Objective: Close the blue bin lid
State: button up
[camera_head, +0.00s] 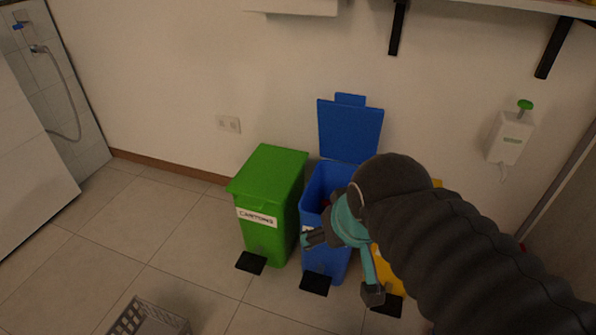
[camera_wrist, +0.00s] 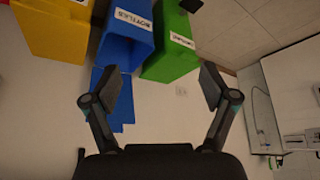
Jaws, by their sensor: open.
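The blue bin (camera_head: 313,205) stands between a green and a yellow bin, its front partly hidden by my gripper. Its blue lid (camera_head: 350,130) is open, standing up at the back by the wall. In the wrist view the blue bin (camera_wrist: 127,45) is at the top, with a label reading "BOTTLES". The blue lid (camera_wrist: 125,105) shows below it there, partly hidden behind my left finger. My gripper (camera_head: 343,266) is open and empty, in front of or above the blue bin; its exact height is unclear. Both spread fingers of my gripper (camera_wrist: 160,88) show in the wrist view.
The green bin (camera_head: 270,175) is shut, close on the left. The yellow bin (camera_head: 385,268) is mostly hidden behind my arm on the right. Black pedals (camera_head: 315,284) stick out at the front. A grey basket (camera_head: 150,320) sits on the floor. A dispenser (camera_head: 510,137) hangs on the wall.

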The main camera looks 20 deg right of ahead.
aim_at(349, 132)
jog(key=z, duration=0.5)
jog(key=k, duration=1)
jog(key=u, duration=0.5)
